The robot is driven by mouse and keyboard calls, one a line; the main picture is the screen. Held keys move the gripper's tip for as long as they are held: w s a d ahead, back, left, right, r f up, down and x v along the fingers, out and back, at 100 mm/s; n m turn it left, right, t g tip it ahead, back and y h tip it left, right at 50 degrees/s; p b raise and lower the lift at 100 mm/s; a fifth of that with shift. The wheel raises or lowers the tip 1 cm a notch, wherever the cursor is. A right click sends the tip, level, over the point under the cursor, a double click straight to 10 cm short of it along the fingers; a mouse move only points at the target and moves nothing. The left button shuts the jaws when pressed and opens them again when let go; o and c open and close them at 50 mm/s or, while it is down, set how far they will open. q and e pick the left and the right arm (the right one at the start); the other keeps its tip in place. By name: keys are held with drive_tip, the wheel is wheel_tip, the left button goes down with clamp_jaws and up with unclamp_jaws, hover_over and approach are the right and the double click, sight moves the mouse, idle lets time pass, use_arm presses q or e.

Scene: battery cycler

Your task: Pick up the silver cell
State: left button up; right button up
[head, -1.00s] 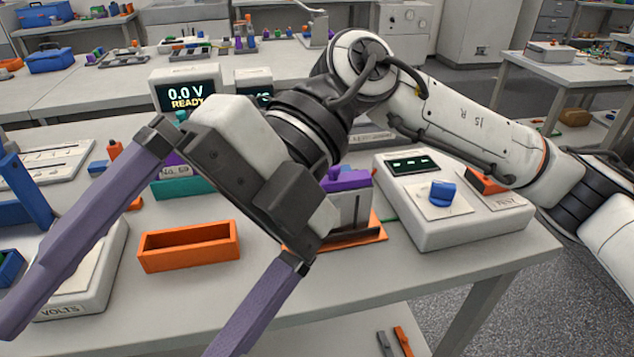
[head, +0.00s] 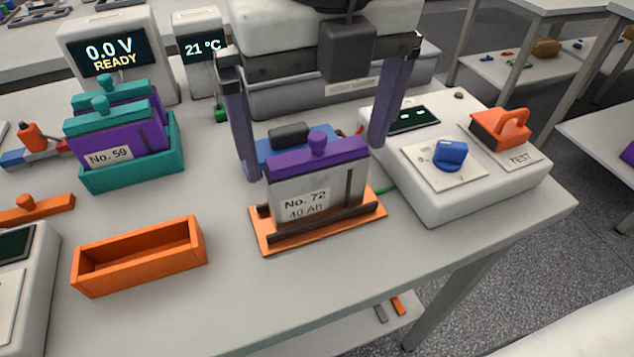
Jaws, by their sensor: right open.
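The silver cell (head: 298,196) has a purple top with a round purple knob (head: 318,144) and a label reading No. 72, 40 Ah. It stands upright in an orange holder (head: 268,246) on the table. My right gripper (head: 313,160) points down over the cell. Its two purple fingers are wide apart, one on the left and one on the right of the cell's top, and it is open and empty. I cannot tell whether the fingers are level with the cell or behind it. My left gripper is not in view.
An empty orange tray (head: 90,284) lies left of the cell. A teal holder (head: 134,180) carries purple cells, one labelled No. 59. At right stands a white unit (head: 436,205) with a blue knob (head: 450,154) and an orange TEST handle (head: 500,128). A screen (head: 110,56) reads 0.0 V READY.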

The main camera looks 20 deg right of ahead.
sight(318, 185)
drive_tip(key=f, duration=0.5)
drive_tip(key=shift+w+d+f, duration=0.1)
drive_tip(key=shift+w, duration=0.2)
drive_tip(key=shift+c, duration=0.4)
drive_tip(key=c, duration=1.2)
